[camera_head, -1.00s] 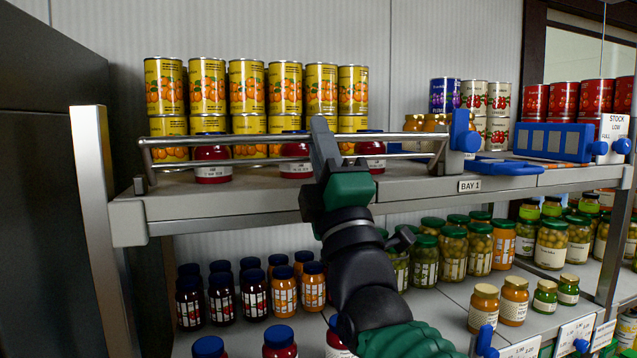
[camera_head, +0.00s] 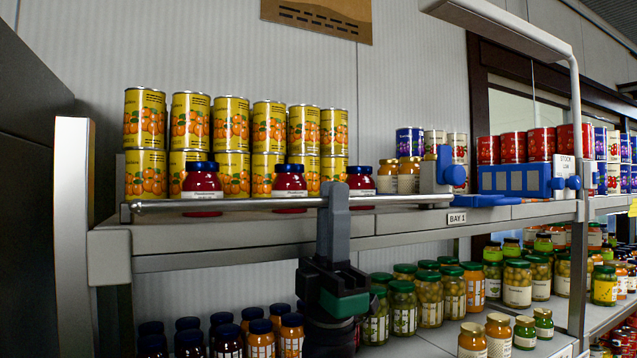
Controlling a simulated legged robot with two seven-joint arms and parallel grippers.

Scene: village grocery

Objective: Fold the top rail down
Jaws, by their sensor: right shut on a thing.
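The top rail (camera_head: 240,204) is a thin metal bar running along the front of the upper shelf, before the cans and jars. It shows as nearly one line, close to the shelf's front edge. A blue catch with a round knob (camera_head: 454,175) stands at its right end. My right gripper (camera_head: 336,195) comes up from below, in front of the shelf edge, and is shut on the rail a little right of its middle. Its fingertips hide that part of the rail. My left gripper is not in view.
The upper shelf (camera_head: 180,238) holds yellow cans (camera_head: 190,120) and jars with blue lids (camera_head: 290,182) behind the rail. A lower shelf with jars lies beneath. A metal post (camera_head: 72,230) stands at the left. A blue panel (camera_head: 515,180) is at the right.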

